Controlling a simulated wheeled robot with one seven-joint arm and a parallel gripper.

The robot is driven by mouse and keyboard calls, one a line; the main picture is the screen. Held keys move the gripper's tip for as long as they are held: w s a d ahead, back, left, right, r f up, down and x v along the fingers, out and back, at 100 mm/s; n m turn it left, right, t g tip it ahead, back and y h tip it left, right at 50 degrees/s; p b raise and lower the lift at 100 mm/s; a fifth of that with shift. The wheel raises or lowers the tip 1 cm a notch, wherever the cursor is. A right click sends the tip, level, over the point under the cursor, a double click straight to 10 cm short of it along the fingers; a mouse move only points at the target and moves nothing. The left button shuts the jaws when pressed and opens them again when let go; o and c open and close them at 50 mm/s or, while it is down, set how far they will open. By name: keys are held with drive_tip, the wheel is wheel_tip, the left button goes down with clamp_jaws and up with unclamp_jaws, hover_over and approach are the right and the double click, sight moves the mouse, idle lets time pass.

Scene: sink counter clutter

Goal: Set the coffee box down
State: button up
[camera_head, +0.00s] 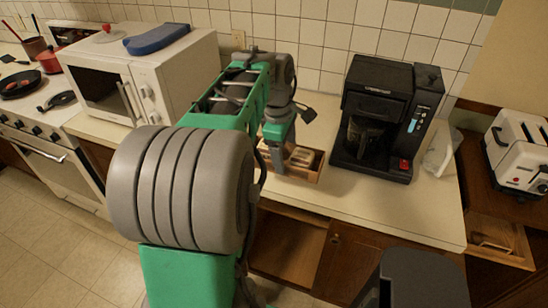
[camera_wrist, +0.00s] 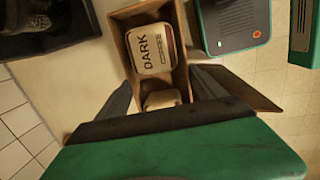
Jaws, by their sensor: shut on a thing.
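The coffee box (camera_head: 308,177) is a brown open-topped box over the counter (camera_head: 347,202), left of the coffee maker (camera_head: 387,115). It also shows in the wrist view (camera_wrist: 122,45), with a white package marked DARK COFFEE (camera_wrist: 152,50) and another pale package (camera_wrist: 162,99) inside. My gripper (camera_head: 283,152) comes down over the box from above and is shut on it. In the wrist view my gripper's fingers (camera_wrist: 163,82) lie on either side of the box. I cannot tell whether the box's bottom touches the counter.
A white microwave (camera_head: 150,75) with a blue item on top stands left. A white toaster (camera_head: 518,150) is at the far right, and a clear plastic bag (camera_head: 441,152) lies beside the coffee maker. Bare counter shows in front of the coffee maker, towards the front edge.

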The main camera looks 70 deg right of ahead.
drive_tip(key=w+d+f+p, duration=0.1)
drive_tip(key=d+f, duration=0.1)
drive_tip(key=d, duration=0.1)
drive_tip(key=w+d+f+p, duration=0.1)
drive_tip(key=w+d+f, duration=0.1)
drive_tip(key=d+f, duration=0.1)
drive_tip(key=w+d+f, duration=0.1)
drive_tip(key=d+f, duration=0.2)
drive_tip(key=shift+w+d+f+p, duration=0.1)
drive_tip(key=shift+w+d+p, duration=0.25)
drive_tip(key=shift+d+p, duration=0.05)
drive_tip(key=shift+d+f, duration=0.15)
drive_tip(key=shift+f, duration=1.6)
drive_tip(key=shift+f, duration=0.1)
drive_tip(key=o, duration=1.3)
drive_tip(key=shift+o, duration=0.2)
